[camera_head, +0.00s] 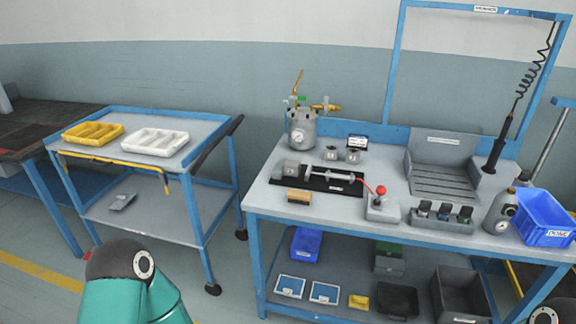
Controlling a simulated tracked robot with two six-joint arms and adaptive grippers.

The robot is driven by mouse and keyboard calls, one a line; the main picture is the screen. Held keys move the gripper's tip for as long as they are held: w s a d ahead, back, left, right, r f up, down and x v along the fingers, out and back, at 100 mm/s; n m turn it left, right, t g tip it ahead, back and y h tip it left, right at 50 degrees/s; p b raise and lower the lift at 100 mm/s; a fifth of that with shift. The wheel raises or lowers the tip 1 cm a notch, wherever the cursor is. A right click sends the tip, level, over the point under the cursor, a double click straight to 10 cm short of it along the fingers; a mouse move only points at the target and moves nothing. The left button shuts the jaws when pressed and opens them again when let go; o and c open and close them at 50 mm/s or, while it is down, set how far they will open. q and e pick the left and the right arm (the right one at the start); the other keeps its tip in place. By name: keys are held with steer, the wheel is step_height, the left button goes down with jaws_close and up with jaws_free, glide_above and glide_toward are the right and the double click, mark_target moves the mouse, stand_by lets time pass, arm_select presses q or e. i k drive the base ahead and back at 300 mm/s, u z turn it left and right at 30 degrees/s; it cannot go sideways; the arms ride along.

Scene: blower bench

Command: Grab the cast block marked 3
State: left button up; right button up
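Two small grey cast blocks stand side by side on the blue-framed bench, behind the black fixture: a left one (331,153) and a right one (352,155). Each has a pale mark that is too small to read. A third grey block (291,168) sits at the left end of the black fixture plate (325,181). I cannot tell which block is marked 3. Only my arm links show at the bottom edge; neither gripper is in view.
A pressure pot (301,130) stands behind the blocks, and a wooden brush (299,196) lies in front. A cart holds yellow (92,134) and white (155,141) trays.

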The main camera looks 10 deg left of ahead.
mark_target(292, 168)
steer(key=i, duration=0.85)
